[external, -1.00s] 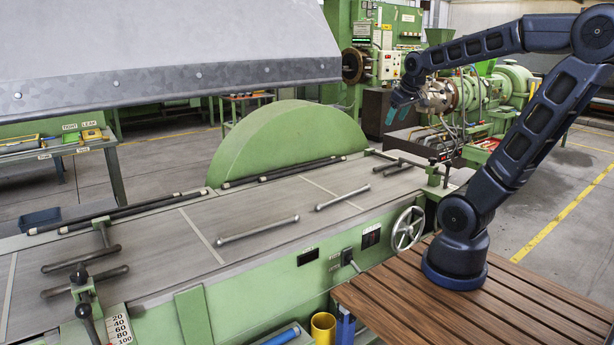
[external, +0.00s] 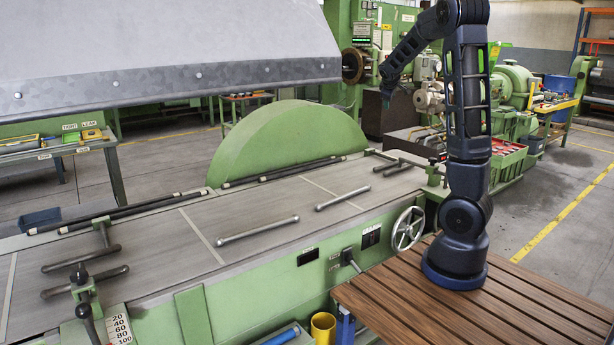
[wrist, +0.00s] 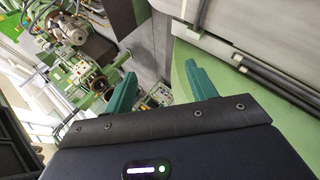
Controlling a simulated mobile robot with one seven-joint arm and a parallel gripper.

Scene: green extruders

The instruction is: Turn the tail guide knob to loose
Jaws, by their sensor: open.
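My gripper (external: 387,98) is open and empty, held in the air beyond the machine's right end. In the wrist view its two green fingers (wrist: 161,88) stand well apart with nothing between them. The green machine's long grey bed (external: 250,225) runs across the external view. A black knob on a post (external: 80,274) stands at the bed's near left end, and another dark knobbed post (external: 434,165) stands at its right end beside my arm. I cannot tell which is the tail guide knob, or its setting. My gripper is apart from both.
A large grey hood (external: 180,50) hangs over the bed's left and back. A green half-round guard (external: 290,140) rises behind the bed. A handwheel (external: 408,228) is on the front side. Wooden slats (external: 450,310) lie around my base. Other green machines stand behind.

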